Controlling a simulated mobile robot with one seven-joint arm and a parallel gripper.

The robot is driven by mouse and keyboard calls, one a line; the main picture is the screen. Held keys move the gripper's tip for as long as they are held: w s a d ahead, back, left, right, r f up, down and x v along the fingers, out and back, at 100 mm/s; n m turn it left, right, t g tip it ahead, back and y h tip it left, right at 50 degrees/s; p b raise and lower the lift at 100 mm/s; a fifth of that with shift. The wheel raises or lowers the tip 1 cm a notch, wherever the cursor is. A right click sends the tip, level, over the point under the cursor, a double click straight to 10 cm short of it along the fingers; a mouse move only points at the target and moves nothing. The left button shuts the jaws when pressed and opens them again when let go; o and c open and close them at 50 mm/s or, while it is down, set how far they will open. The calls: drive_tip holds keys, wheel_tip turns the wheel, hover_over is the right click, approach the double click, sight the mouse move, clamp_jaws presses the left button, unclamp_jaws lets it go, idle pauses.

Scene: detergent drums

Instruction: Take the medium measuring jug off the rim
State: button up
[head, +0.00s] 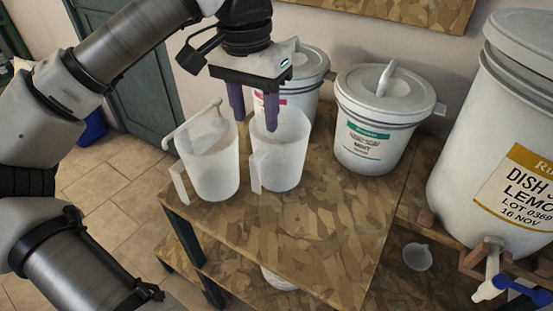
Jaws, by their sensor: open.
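Two tall translucent white jugs stand side by side on the wooden top. A smaller whitish vessel with a long curved handle (190,126) lies across the rim of the left jug (212,172); it looks like the measuring jug of the task, though its size class I cannot tell. The right jug (279,160) is upright, its handle on its left side. My gripper (254,110) points down with its purple fingers apart, empty, over or just behind the right jug's mouth. It is to the right of the smaller vessel; the exact depth is unclear.
A mint drum (375,140) with a lid stands at right, another lidded drum (298,98) behind my gripper. A large dish-soap drum (495,130) with a tap fills the far right. A small cup (417,257) is below it. The front of the wooden top (310,240) is clear.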

hover_over(254, 174)
drive_tip(key=shift+y, duration=0.3)
drive_tip(key=f, duration=0.8)
drive_tip(key=shift+w, duration=0.25)
drive_tip(key=shift+s+f+p, duration=0.15)
drive_tip(key=shift+f+p, duration=0.05)
drive_tip(key=shift+f, duration=1.35)
drive_tip(key=shift+s+f+p, duration=0.1)
drive_tip(key=shift+f+p, duration=0.05)
drive_tip(key=shift+f, duration=1.35)
drive_tip(key=shift+c, duration=0.3)
clamp_jaws()
